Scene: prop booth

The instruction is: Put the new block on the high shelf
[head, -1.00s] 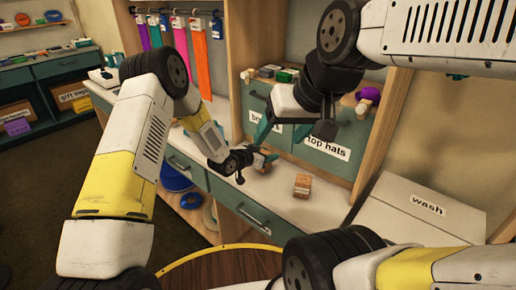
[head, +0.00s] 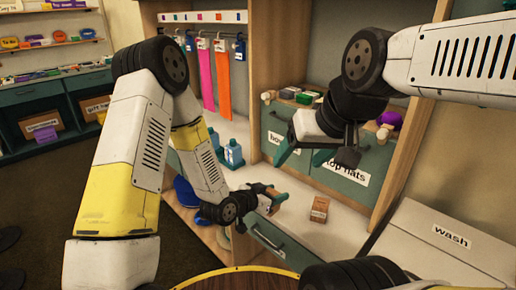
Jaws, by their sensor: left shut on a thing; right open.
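My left gripper (head: 266,196) is low over the pale counter (head: 340,233), shut on a small brown block (head: 257,187) that its fingers partly hide. A second block (head: 320,209), wood-coloured with a reddish top, stands on the counter to the right, apart from the gripper. My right gripper (head: 318,153) is open and empty, with its teal fingertips spread in front of the labelled drawers (head: 345,165). Small things stand on the ledge above those drawers. Which surface is the high shelf, I cannot tell.
A white box marked "wash" (head: 440,240) is at right. Coloured strips (head: 223,80) hang from a rail. A purple item (head: 389,119) sits on the ledge. The counter around the second block is clear.

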